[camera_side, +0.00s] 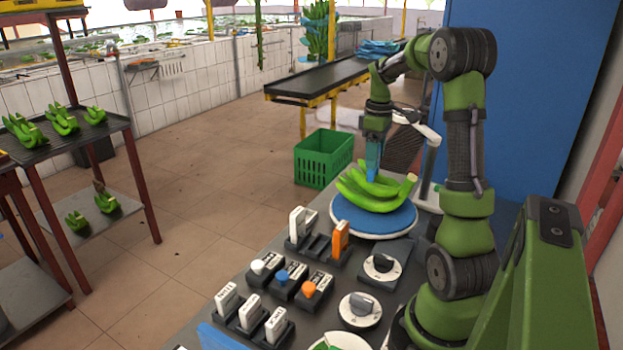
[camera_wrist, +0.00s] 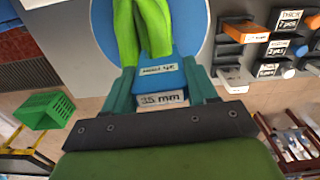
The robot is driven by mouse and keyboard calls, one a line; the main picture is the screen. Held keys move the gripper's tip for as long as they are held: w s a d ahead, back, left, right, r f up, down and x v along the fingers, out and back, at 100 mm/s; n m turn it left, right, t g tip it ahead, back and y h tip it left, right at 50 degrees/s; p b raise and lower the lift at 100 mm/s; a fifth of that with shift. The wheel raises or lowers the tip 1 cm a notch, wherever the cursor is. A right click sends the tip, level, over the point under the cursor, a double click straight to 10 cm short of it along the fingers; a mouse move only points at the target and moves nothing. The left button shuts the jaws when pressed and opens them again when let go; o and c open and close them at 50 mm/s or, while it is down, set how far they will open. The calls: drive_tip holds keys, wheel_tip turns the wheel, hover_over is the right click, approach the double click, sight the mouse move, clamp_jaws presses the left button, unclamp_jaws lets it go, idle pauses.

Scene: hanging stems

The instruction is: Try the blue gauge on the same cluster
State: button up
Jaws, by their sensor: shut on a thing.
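A green banana cluster (camera_side: 378,190) lies on a round blue pad (camera_side: 400,219) with a white rim. My gripper (camera_side: 374,142) points down above the cluster, shut on the blue gauge (camera_side: 373,166). In the wrist view, my gripper (camera_wrist: 163,88) has the blue gauge (camera_wrist: 181,80) between its two fingers. The gauge carries a label reading 35 mm and a second, small label. Its far end meets the bananas (camera_wrist: 140,25) in the picture. I cannot tell whether it fits around a finger or only rests against it.
A dark rack holds a white gauge (camera_side: 297,222) and an orange gauge (camera_side: 341,238), with an empty slot between. Several labelled stamps and blocks (camera_side: 282,277) and two dials (camera_side: 382,266) stand nearer. A green crate (camera_side: 323,158) is on the floor behind the bench.

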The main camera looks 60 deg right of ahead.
drive_tip(key=shift+f, duration=1.9)
idle(0.9)
drive_tip(key=shift+r, duration=0.1)
wheel_tip(320, 180, up, 9)
drive_tip(key=shift+w+a+f, duration=0.1)
drive_tip(key=shift+w+a, duration=0.05)
drive_tip(key=w+a, duration=0.3)
drive_tip(key=a, duration=0.1)
drive_tip(key=w+a, duration=0.3)
drive_tip(key=a, duration=0.2)
drive_tip(key=w+a, duration=0.3)
drive_tip(key=a, duration=0.2)
drive_tip(key=shift+f, duration=0.1)
drive_tip(key=w+a, duration=0.2)
drive_tip(key=a, duration=1.5)
drive_tip(key=shift+m, duration=0.4)
drive_tip(key=f, duration=0.5)
drive_tip(key=shift+a, duration=0.3)
drive_tip(key=shift+r, duration=0.1)
